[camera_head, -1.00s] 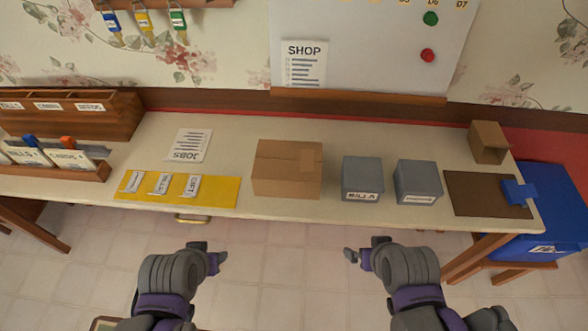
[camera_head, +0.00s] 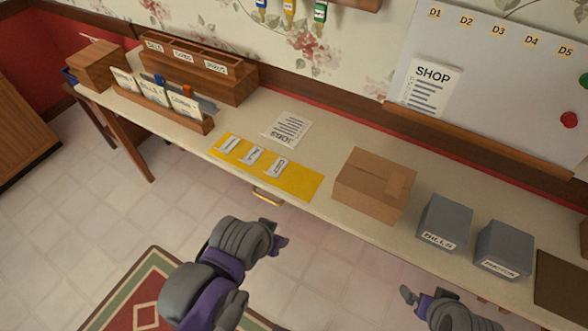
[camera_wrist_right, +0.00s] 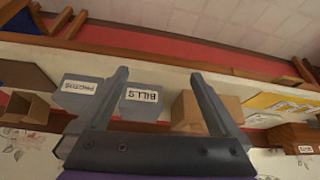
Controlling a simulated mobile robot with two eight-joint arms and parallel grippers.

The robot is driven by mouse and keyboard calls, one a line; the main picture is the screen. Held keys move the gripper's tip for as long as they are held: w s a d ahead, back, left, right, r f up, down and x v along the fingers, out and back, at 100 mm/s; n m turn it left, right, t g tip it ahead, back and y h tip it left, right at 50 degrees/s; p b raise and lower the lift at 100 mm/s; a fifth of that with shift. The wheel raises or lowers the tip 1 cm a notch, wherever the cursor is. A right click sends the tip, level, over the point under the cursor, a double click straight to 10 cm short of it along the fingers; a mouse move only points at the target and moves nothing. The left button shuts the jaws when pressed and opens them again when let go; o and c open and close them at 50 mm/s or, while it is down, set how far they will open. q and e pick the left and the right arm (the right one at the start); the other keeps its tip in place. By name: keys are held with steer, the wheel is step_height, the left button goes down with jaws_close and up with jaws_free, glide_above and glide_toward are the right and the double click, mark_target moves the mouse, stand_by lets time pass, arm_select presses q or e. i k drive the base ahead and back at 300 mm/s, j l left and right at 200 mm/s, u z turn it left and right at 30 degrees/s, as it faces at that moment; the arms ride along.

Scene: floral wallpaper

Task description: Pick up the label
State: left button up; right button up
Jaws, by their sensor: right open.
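Several small white labels lie in a row on a yellow mat (camera_head: 305,186) at the front of the desk: a left label (camera_head: 228,144), a middle label (camera_head: 251,156) and a right label (camera_head: 277,166). Their print is too small to read surely. The mat also shows at the right of the right wrist view (camera_wrist_right: 262,101). My left gripper (camera_head: 275,235) is in front of the desk, apart from the labels; its finger gap is unclear. My right gripper (camera_head: 416,300) is open and empty, low in front of the desk; its spread fingers show in the right wrist view (camera_wrist_right: 160,95).
A cardboard box (camera_head: 365,190), a grey BILLS box (camera_head: 443,222) and another grey box (camera_head: 503,250) stand right of the mat. A JOBS sheet (camera_head: 287,130) lies behind it. Wooden organisers (camera_head: 195,75) stand at the left. A drawer handle (camera_head: 267,196) sits below the desk's edge.

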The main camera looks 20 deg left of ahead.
mark_target(281, 164)
steer(key=j+z, duration=0.3)
steer(key=z, duration=0.2)
steer(key=j+z, duration=0.25)
steer(key=z, duration=0.2)
steer(key=k+j+z, duration=0.1)
steer(key=j, duration=0.25)
steer(key=k+j+z, duration=0.15)
steer(key=j, duration=0.2)
steer(key=k+j+z, duration=0.1)
steer(key=k+j, duration=0.2)
steer(key=j, duration=0.2)
steer(key=k+j, duration=0.2)
steer(key=j, duration=0.2)
